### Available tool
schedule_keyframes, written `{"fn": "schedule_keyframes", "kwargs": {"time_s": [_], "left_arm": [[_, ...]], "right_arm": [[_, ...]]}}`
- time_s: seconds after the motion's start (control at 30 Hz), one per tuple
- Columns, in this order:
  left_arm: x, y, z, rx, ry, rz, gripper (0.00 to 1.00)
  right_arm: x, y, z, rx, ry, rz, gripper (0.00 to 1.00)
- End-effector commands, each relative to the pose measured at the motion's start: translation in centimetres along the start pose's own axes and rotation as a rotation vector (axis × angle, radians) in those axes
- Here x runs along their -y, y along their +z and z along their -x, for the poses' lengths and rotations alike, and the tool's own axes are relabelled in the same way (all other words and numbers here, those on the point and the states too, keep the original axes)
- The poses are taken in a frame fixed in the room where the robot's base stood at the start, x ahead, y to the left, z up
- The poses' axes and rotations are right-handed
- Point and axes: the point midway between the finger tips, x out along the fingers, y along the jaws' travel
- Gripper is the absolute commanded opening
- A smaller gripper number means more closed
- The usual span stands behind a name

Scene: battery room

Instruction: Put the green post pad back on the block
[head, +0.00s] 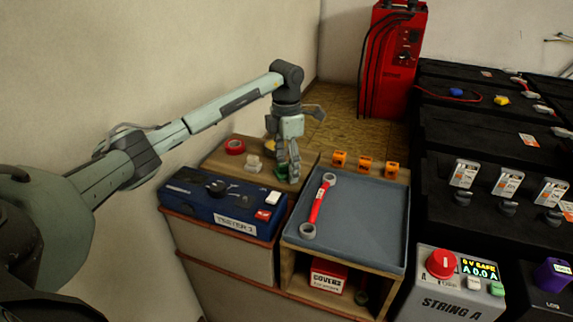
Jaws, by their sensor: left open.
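A small green pad (281,172) lies on the wooden bench top, partly hidden by my left gripper. My left gripper (289,172) points down over it with its fingers open. The fingers are right at the pad; I cannot tell whether they touch it. Black battery blocks (471,137) stand on the right, some with pale and coloured pieces on top. I cannot tell which block the pad belongs to. My right gripper is not in view.
Near my gripper are a red tape roll (235,146), a pale small piece (254,163), several orange pieces (364,164) and a blue tester case (222,205). A grey tray (375,215) holds a red-handled wrench (319,204); its right side is clear. The String A box (447,305) stands front right.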

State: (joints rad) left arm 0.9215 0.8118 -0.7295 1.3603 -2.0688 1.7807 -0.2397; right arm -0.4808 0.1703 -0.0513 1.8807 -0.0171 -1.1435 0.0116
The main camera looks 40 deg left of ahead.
Motion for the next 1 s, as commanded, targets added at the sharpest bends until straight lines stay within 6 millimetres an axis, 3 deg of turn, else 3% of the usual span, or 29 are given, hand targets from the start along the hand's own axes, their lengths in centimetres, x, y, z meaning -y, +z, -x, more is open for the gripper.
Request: {"fn": "schedule_keyframes", "kwargs": {"time_s": [0.17, 0.5, 0.7, 1.0], "left_arm": [[-0.1, 0.1, 1.1, 0.003, 0.001, 0.000, 0.61], [-0.1, 0.1, 8.1, 0.004, 0.002, 0.000, 0.61], [0.0, 0.1, 11.2, 0.002, 0.001, -0.001, 0.61], [0.0, 0.0, 12.4, 0.000, 0.000, 0.000, 0.61]], "right_arm": [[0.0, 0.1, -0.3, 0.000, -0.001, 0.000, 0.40], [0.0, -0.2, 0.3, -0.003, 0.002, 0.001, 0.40], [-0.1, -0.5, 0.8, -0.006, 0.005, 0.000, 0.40], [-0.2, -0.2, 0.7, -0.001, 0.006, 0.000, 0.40]]}}
